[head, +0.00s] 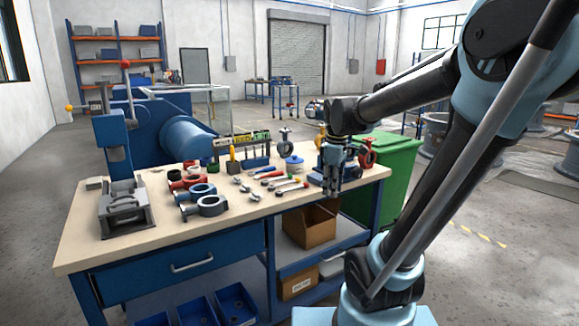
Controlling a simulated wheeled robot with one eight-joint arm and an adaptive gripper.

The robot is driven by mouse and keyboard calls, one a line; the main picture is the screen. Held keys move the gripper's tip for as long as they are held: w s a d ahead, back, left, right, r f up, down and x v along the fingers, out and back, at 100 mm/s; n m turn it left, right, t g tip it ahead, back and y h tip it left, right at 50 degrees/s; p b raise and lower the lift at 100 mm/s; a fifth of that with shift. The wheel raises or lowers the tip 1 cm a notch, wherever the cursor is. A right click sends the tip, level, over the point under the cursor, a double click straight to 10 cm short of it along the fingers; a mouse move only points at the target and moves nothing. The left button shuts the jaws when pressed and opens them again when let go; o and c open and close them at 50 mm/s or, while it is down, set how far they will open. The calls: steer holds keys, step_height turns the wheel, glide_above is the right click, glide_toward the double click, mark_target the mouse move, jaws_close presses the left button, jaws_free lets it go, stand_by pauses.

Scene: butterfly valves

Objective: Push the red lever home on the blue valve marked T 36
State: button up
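My gripper (333,188) hangs fingers down over the right end of the workbench (76,247). Whether its fingers are open or shut is too small to tell. A blue part (315,178), possibly the blue valve, shows low behind and beside the gripper. The gripper and wrist hide most of it. I cannot make out a red lever on it or read a T 36 mark. A red ring-shaped valve (366,153) stands just right of the gripper. A grey valve with a reddish top (285,142) stands further back to the left. Contact with any valve cannot be told.
Wrenches and red-handled tools (275,180) lie left of the gripper. Loose valve rings (205,206) and a grey vise-like fixture (126,208) are further left. A green bin (397,170) stands behind the bench's right end. The front strip of the benchtop is clear.

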steer(key=w+a+r+n, duration=0.2)
steer(key=w+a+n, duration=0.45)
steer(key=w, duration=0.25)
steer(key=n+g, duration=0.1)
steer(key=n, duration=0.4)
glide_toward(293, 189)
steer(key=a, duration=0.1)
steer(key=shift+a, duration=0.3)
steer(key=shift+s+f, duration=0.1)
steer(key=shift+f, duration=4.05)
jaws_close()
steer(key=shift+r, duration=0.1)
